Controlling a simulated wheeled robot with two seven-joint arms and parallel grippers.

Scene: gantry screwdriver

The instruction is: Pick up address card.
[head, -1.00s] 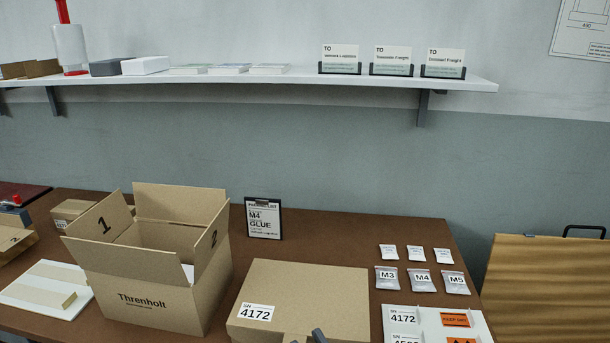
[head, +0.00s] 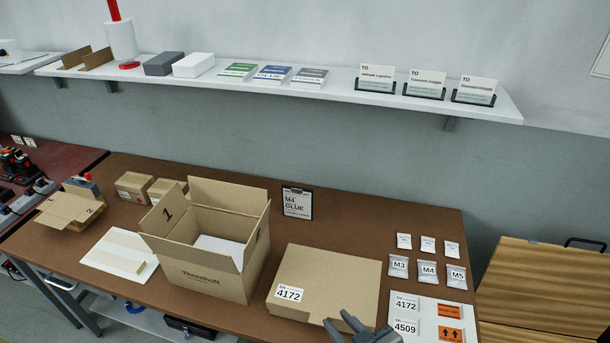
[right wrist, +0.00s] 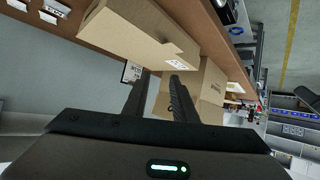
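Three white address cards stand in dark holders at the right part of the wall shelf: a left card (head: 377,77), a middle card (head: 425,82) and a right card (head: 477,89). Each is headed "TO"; the smaller print is hard to read. My right gripper (head: 347,325) is at the bottom of the head view, by the front of the flat carton, well below the cards. In the right wrist view its two fingers (right wrist: 156,88) are apart with nothing held between them. The cards are not seen in that view. My left gripper is not in view.
The shelf (head: 330,90) also carries booklets and boxes. On the brown table (head: 350,222) are an open carton (head: 212,270), a flat carton (head: 330,283), a clipboard (head: 297,203), small bags (head: 427,270) and a label sheet (head: 430,318). The wall between shelf and table is clear.

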